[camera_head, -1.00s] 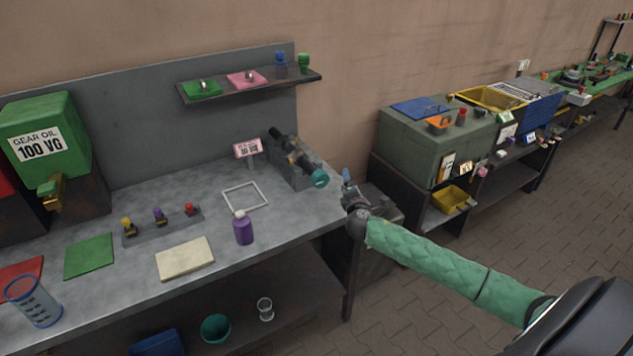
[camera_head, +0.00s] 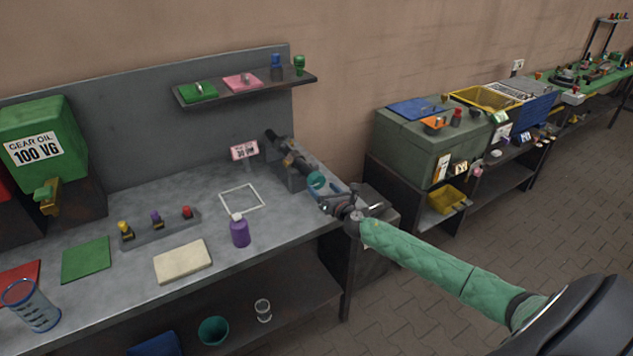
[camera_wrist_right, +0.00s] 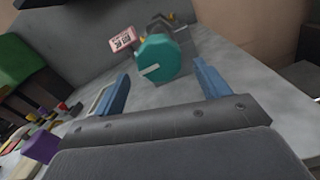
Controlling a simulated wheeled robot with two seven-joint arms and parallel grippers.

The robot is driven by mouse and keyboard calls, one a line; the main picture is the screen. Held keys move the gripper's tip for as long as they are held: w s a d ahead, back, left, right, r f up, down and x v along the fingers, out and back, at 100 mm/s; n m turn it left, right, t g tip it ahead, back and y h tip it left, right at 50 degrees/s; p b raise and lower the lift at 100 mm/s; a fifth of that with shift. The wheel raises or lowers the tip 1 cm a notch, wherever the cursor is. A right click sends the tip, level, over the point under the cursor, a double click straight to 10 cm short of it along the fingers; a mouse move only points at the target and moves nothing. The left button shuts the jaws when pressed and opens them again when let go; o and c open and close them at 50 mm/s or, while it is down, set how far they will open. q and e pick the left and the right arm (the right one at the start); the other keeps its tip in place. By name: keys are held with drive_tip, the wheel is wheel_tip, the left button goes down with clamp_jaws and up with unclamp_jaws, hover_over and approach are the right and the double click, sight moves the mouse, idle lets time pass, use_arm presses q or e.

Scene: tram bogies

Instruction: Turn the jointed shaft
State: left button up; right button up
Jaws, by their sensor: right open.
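The jointed shaft (camera_head: 293,160) lies in a grey block at the right end of the bench. Its near end carries a teal knob (camera_head: 315,180), which shows in the right wrist view (camera_wrist_right: 158,61) with a white mark on its face. My right gripper (camera_head: 324,190) is close to the knob, on its near right side. In the right wrist view its blue fingers (camera_wrist_right: 163,84) are open and apart. The knob appears ahead of the fingers, centred in the gap, and not gripped. The far part of the shaft is mostly hidden behind the knob there. My left gripper is out of view.
A pink label sign (camera_head: 244,150) stands just left of the block. A white square frame (camera_head: 241,198) and a purple bottle (camera_head: 240,232) are on the bench to the left. A shelf (camera_head: 246,91) is above. A dark green cabinet (camera_head: 412,143) stands to the right.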

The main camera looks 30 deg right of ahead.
sight(319, 185)
drive_tip(key=shift+w+p, duration=0.6)
drive_tip(key=shift+w, duration=2)
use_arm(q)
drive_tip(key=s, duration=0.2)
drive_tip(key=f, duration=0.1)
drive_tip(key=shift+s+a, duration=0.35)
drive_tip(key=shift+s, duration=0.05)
use_arm(e)
drive_tip(key=c, duration=0.9)
drive_tip(key=shift+c, duration=0.4)
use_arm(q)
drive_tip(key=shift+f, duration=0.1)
use_arm(e)
drive_tip(key=shift+m, duration=0.4)
